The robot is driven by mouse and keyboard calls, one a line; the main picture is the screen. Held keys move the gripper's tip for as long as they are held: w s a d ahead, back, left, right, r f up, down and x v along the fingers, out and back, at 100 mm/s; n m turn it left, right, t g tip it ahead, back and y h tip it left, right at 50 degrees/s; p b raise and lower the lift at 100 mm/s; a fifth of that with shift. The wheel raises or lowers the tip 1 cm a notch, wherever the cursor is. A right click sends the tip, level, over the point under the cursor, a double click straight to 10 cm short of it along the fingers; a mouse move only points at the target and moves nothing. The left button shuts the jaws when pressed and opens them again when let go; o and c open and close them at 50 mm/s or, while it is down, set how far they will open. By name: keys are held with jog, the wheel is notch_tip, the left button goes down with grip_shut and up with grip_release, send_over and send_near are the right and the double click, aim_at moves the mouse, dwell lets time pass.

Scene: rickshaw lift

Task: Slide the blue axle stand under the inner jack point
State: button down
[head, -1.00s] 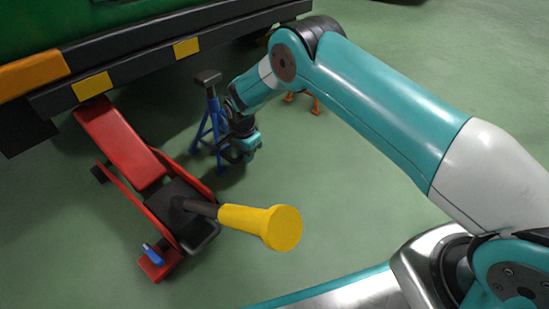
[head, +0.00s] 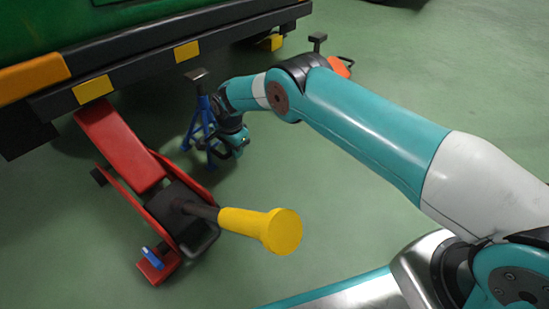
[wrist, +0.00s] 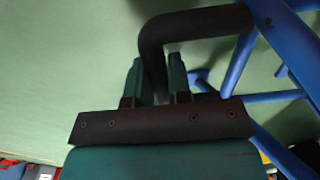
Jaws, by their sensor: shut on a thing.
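The blue axle stand (head: 205,122) is upright on the green floor, with its dark top saddle (head: 195,75) beside the vehicle's dark lower edge. My gripper (head: 213,149) is at its right side, low down. In the wrist view my gripper (wrist: 158,78) is shut on a dark bent handle (wrist: 195,24) joined to the stand's blue legs (wrist: 262,45). Yellow patches mark the vehicle's edge, one just above the stand (head: 187,52) and one farther left (head: 95,89). I cannot tell which mark is the inner jack point.
A red floor jack (head: 122,150) reaches under the vehicle left of the stand. Its yellow-ended handle (head: 260,228) sticks out toward me. An orange stand (head: 339,66) is behind my arm.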

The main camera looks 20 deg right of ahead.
jog(key=shift+w+a+r, duration=0.1)
jog(key=shift+w+r, duration=0.1)
jog(key=shift+w+a+f, duration=0.25)
jog(key=shift+w+a, duration=0.5)
jog(key=shift+w, duration=0.3)
jog(key=shift+a+r, duration=0.1)
jog(key=shift+r, duration=0.05)
jog(key=c, duration=0.9)
grip_release()
jog(key=shift+r+p, duration=4.05)
jog(key=shift+r, duration=0.2)
